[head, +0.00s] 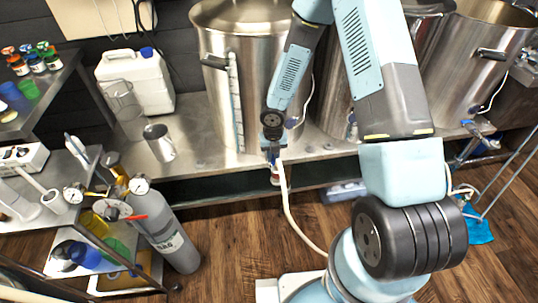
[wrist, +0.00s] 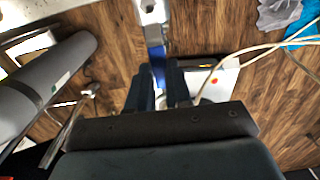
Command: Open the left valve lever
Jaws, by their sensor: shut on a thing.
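The left valve (head: 275,170) is at the front of the left steel kettle (head: 245,90), with a pale hose hanging from it. In the wrist view its metal body (wrist: 152,14) is at the top centre, and its blue lever (wrist: 157,60) points down the picture toward me. My gripper (wrist: 158,80) is shut on the blue lever, with one dark finger on each side of it. In the head view my gripper (head: 272,152) is at the valve, and the lever is mostly hidden there.
Two more steel kettles (head: 492,50) stand to the right. A white jug (head: 135,80) and a metal cup (head: 159,143) stand on the bench at left. A grey gas cylinder (head: 165,230) with gauges stands on the floor at left. The pale hose (head: 291,215) runs down past my arm.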

